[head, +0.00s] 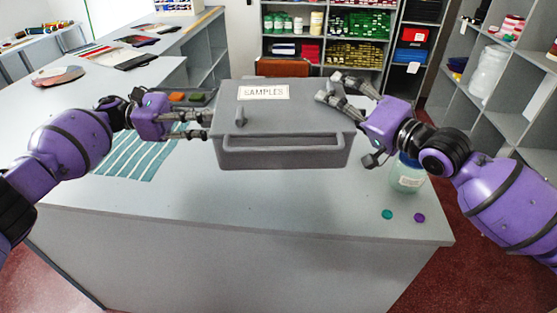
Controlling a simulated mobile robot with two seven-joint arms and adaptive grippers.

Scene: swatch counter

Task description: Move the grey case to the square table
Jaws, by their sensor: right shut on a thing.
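The grey case (285,133), with a "SAMPLES" label on its lid and a bar handle along its front, is in the middle of the head view. It looks level and shut, and a soft shadow on the counter below suggests it is raised a little. My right gripper (335,92) is shut on the case at its right side. My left gripper (207,124) has its fingertips at the case's left side; whether they grip it is unclear. I cannot make out a square table.
The grey counter (230,212) is clear in front of the case. A labelled jar (408,174), a green disc (387,214) and a purple disc (420,217) are at the right. A teal striped swatch (135,155) lies left. Shelves (330,40) stand behind; red floor surrounds the counter.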

